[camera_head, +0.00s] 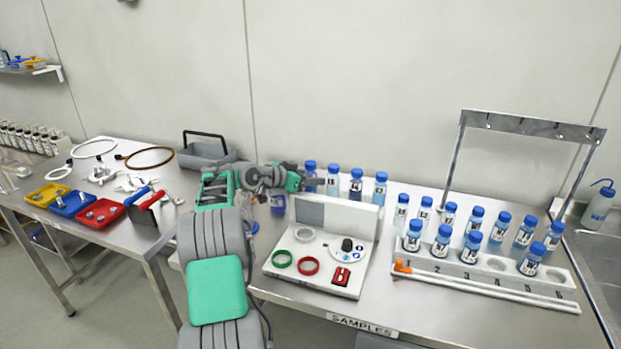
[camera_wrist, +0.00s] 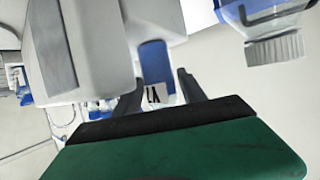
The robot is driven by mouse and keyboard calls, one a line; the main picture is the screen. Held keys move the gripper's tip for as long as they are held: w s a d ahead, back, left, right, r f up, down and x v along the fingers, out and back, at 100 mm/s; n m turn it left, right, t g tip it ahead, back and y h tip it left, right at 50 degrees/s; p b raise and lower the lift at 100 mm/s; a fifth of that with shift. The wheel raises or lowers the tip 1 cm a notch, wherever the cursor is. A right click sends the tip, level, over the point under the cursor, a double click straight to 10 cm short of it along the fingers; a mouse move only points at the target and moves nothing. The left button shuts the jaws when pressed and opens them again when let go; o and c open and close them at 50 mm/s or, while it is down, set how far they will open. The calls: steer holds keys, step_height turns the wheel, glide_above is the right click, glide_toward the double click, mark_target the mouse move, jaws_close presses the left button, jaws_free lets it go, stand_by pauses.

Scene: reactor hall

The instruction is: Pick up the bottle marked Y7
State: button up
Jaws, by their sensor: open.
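Several blue-capped bottles stand on the steel table, but their label marks are too small for me to tell surely which is Y7. A back row includes a bottle (camera_head: 333,181) just right of my gripper (camera_head: 318,184), a darker one (camera_head: 356,187) and another (camera_head: 380,189). My gripper is open, reaching sideways to the right at this row behind the white panel. In the wrist view, a bottle with blue contents and a partly visible label (camera_wrist: 159,94) shows between the fingers of my gripper (camera_wrist: 160,92). I cannot tell whether they touch it.
A white station (camera_head: 317,277) with an upright panel stands in front of the back row. Another bottle (camera_head: 278,205) stands near my wrist. Coloured trays (camera_head: 72,203) lie at left.

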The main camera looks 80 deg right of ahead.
jaws_close()
stand_by(0.4)
